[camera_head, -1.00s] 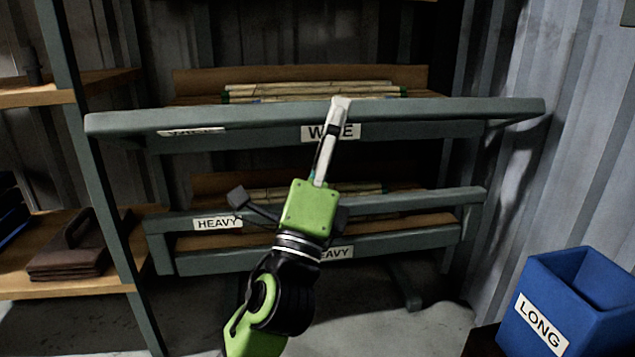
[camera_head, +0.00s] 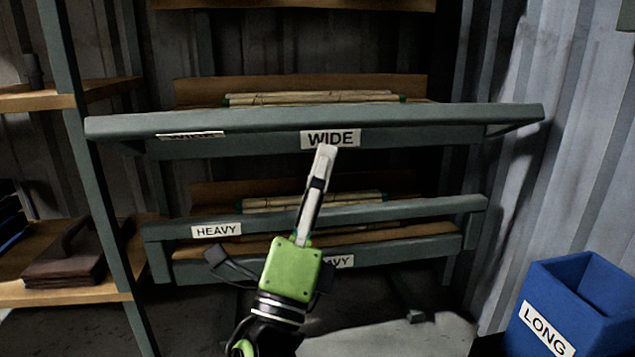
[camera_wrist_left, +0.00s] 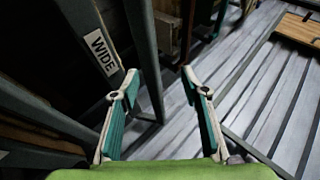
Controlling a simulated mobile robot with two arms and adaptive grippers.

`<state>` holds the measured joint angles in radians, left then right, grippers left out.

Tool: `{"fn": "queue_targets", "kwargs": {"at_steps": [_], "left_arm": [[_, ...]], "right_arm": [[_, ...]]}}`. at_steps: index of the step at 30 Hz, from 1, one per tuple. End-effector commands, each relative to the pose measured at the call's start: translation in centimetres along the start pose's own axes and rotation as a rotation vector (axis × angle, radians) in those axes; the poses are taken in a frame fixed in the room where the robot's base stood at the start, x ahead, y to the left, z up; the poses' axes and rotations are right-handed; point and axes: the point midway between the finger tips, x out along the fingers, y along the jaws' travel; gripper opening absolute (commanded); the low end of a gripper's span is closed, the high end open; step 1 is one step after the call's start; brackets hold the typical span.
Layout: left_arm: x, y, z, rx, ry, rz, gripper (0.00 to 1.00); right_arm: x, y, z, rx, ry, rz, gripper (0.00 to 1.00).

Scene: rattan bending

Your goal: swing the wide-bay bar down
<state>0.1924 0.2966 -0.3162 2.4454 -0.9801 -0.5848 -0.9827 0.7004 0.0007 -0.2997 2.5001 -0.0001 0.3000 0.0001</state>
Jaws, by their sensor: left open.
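The wide-bay bar (camera_head: 240,122) is a long grey-green bar across the front of the rack's upper bay. It is raised and roughly level. A white WIDE label (camera_head: 330,139) shows at its lower edge, and also in the left wrist view (camera_wrist_left: 101,52). My left gripper (camera_head: 325,152) points up just below the label, near the middle of the bar. In the left wrist view its two teal-padded fingers (camera_wrist_left: 152,83) are apart with nothing held between them. Whether a finger touches the bar cannot be told. My right gripper is not in view.
Bundled poles (camera_head: 310,98) lie in the upper bay. The lower bay has a bar labelled HEAVY (camera_head: 217,230). A blue LONG bin (camera_head: 548,325) stands at lower right. A side shelf (camera_head: 70,292) with a brown object is at left.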

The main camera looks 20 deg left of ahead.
Motion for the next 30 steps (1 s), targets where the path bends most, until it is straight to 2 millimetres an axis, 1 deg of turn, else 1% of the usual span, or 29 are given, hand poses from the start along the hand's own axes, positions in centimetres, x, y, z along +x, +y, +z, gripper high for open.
{"fn": "queue_targets", "kwargs": {"at_steps": [3, 6, 20, 23, 24, 25, 29, 30], "left_arm": [[-0.7, 0.1, 0.0, 0.0, 0.0, 0.002, 0.42], [-0.9, 0.1, 0.0, 0.0, 0.0, 0.002, 0.42], [-0.9, 0.1, 0.0, 0.0, 0.001, 0.001, 0.42], [-0.8, 0.0, -0.1, -0.006, 0.005, 0.0, 0.18], [-0.7, -0.2, -0.2, -0.018, 0.013, 0.0, 0.08], [-0.5, -0.4, -0.4, -0.031, 0.022, -0.001, 0.0], [0.4, -2.1, -2.2, -0.165, 0.108, -0.01, 0.0], [0.8, -3.0, -3.1, -0.233, 0.149, -0.014, 0.0]], "right_arm": [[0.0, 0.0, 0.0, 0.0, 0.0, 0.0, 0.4], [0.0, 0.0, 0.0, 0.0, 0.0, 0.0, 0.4], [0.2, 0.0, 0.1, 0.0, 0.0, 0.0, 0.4], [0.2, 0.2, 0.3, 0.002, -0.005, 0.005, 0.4], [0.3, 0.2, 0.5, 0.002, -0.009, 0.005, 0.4], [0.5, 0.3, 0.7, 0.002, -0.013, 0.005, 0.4], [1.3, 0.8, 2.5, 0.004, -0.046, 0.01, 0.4], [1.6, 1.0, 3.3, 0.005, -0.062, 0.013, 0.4]]}}
